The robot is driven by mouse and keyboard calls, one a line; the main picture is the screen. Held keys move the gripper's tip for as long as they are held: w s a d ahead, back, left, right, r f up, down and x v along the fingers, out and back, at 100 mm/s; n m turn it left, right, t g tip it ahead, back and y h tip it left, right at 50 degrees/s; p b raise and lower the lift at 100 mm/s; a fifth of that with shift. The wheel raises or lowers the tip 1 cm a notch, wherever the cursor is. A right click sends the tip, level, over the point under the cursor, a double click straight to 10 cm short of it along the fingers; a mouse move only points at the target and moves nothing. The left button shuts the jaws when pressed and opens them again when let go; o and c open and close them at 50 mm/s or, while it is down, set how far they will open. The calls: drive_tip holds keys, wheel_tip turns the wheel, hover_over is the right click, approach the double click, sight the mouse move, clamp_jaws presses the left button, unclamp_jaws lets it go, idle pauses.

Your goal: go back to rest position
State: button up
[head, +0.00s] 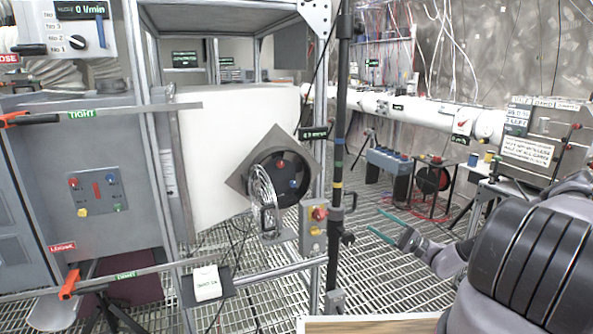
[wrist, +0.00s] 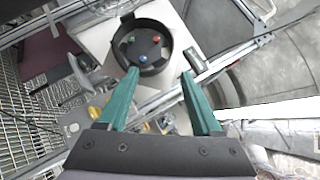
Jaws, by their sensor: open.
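My gripper (head: 390,228) shows in the head view right of the black post, above the grating floor. Its two green fingers are apart with nothing between them. In the wrist view my gripper (wrist: 160,74) is open, and a round black housing (wrist: 143,46) with red, green and blue knobs shows beyond the fingertips. In the head view this round housing (head: 280,178) sits on a grey diamond-shaped plate left of the post, and the gripper is apart from it. My arm fills the lower right of the head view.
A black post (head: 337,150) stands between the round housing and my gripper. A small box with buttons (head: 313,228) is on the frame. A cable reel (head: 432,178) and a blue-grey box (head: 389,162) stand behind. The grating floor (head: 385,275) around the gripper looks clear.

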drive_tip(key=s+a+r+n+g+h, duration=0.1)
drive_tip(key=s+r+n+h, duration=0.1)
drive_tip(key=s+r+h, duration=0.4)
drive_tip(key=s+r+n+g+h, duration=0.1)
drive_tip(key=s+r+h, duration=0.5)
drive_tip(key=s+r, duration=0.6)
drive_tip(key=s+a+r+n+h, duration=0.1)
drive_tip(key=s+r+n+h, duration=0.2)
drive_tip(key=r, duration=1.9)
drive_tip(key=shift+s+a+r+g+h, duration=0.15)
drive_tip(key=shift+s+a+g+h, duration=0.25)
drive_tip(key=shift+s+h, duration=2.2)
drive_tip(key=shift+s+y, duration=0.9)
